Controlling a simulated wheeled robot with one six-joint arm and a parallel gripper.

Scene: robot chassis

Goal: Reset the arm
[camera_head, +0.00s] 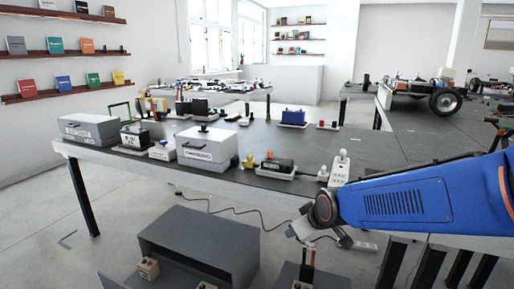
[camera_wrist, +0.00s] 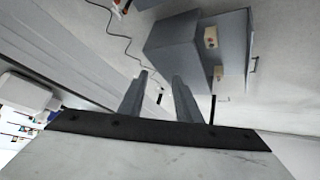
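My blue arm (camera_head: 405,205) reaches in from the right in the head view, in front of the grey workbench. Its wrist end hangs near the front edge of the bench, and the fingers are hard to make out there. In the wrist view my gripper (camera_wrist: 160,77) shows two grey fingers with a clear gap between them. It is open and holds nothing. The fingers point out over the floor and toward a grey cabinet (camera_wrist: 172,45), apart from it.
The workbench (camera_head: 385,150) carries a labelled white box (camera_head: 208,155), a grey box (camera_head: 88,132) and several small parts. The open grey cabinet (camera_head: 200,235) stands on the floor in front. A cable (camera_head: 245,211) lies on the floor. A wheeled chassis (camera_head: 420,88) stands at the back right.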

